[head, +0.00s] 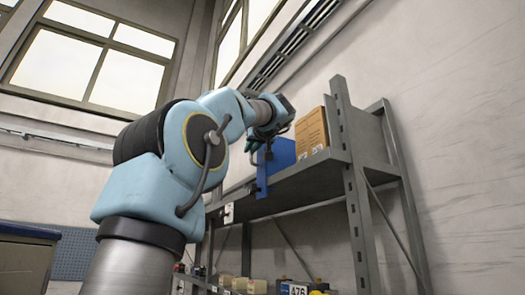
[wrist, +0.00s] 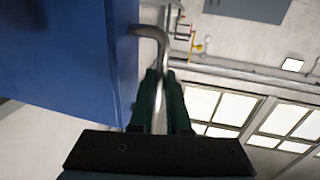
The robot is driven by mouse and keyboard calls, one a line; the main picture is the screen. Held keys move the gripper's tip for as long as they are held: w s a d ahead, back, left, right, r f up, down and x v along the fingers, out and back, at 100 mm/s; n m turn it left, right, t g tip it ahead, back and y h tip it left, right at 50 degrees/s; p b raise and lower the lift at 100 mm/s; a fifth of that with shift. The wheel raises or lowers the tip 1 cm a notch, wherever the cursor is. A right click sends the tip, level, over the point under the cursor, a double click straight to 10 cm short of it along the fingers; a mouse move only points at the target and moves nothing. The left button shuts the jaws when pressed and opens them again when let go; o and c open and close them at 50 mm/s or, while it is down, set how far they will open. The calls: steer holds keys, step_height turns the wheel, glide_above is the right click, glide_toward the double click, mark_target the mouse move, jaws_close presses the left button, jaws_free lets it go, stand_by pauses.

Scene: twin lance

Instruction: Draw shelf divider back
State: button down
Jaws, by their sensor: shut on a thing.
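The shelf divider (head: 281,155) is a blue upright panel on the top board of a grey metal shelf (head: 300,177). In the wrist view the divider (wrist: 65,50) fills the upper left, with a bent metal handle (wrist: 152,32) on its edge. My gripper (head: 256,143) is at the divider's front edge. In the wrist view my gripper's green fingers (wrist: 160,95) are closed around the handle's straight part. The divider's lower edge is hidden in the wrist view.
A cardboard box (head: 312,132) stands on the board right of the divider. A shelf post (head: 352,190) rises at the right end. Lower shelves hold several small boxes and bins (head: 293,288). A cabinet (head: 25,255) stands at the far left.

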steer(key=shift+a+x, duration=0.2)
steer(key=shift+x, duration=1)
steer(key=c, duration=1.2)
jaws_free()
steer(key=shift+o, duration=0.2)
steer(key=shift+s, duration=0.1)
steer(key=b+v, duration=0.3)
steer(key=v, duration=0.7)
steer(key=shift+s+b, duration=0.35)
steer(key=shift+b, duration=0.05)
steer(key=shift+s, duration=0.1)
